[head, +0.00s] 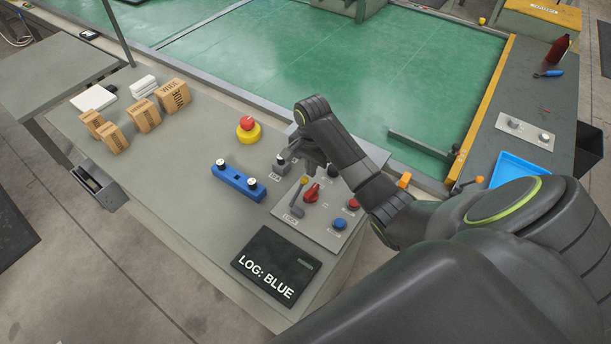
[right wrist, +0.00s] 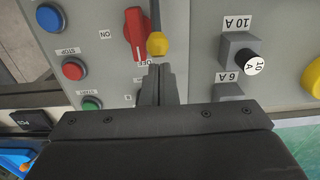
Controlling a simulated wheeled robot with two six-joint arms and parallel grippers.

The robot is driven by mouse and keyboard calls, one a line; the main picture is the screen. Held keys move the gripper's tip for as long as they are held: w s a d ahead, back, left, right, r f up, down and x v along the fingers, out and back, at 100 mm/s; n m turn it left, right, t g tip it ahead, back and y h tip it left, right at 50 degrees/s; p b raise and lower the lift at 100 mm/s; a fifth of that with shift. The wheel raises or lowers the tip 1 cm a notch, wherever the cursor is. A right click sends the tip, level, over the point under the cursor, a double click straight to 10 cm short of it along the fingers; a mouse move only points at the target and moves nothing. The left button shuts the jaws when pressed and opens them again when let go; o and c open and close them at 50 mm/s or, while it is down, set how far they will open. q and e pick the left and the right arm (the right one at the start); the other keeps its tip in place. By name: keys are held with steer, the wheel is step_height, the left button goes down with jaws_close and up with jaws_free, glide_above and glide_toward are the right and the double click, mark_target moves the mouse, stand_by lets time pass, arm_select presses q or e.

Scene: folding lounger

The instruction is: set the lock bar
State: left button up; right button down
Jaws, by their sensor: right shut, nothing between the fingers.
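No folding lounger shows, and I cannot make out a part that is clearly a lock bar. A grey control panel (head: 325,238) lies on the bench. It carries a lever with a yellow knob (right wrist: 157,44) and a red rotary switch (right wrist: 136,32). My right gripper (head: 300,158) is over the far part of the panel. In the right wrist view its fingers (right wrist: 158,70) are together and empty, with their tips just below the yellow knob in the picture; I cannot tell whether they touch it. My left gripper is not in view.
A fuse holder labelled 10 A (right wrist: 236,43) holds a fuse. A blue block (head: 238,182), a red-and-yellow emergency button (head: 248,130) and a black LOG: BLUE board (head: 277,265) are on the bench. Several wooden blocks (head: 145,114) stand at the far left. The bench's left front is clear.

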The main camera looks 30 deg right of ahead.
steer(key=shift+f, duration=1)
steer(key=shift+r, duration=0.1)
steer(key=shift+s+a+p, duration=0.15)
steer(key=shift+a+p, duration=0.25)
steer(key=shift+p, duration=0.3)
steer(key=shift+s+a+r+p, duration=0.35)
steer(key=shift+a+r+p, duration=0.5)
steer(key=shift+p, duration=0.85)
steer(key=shift+r, duration=0.1)
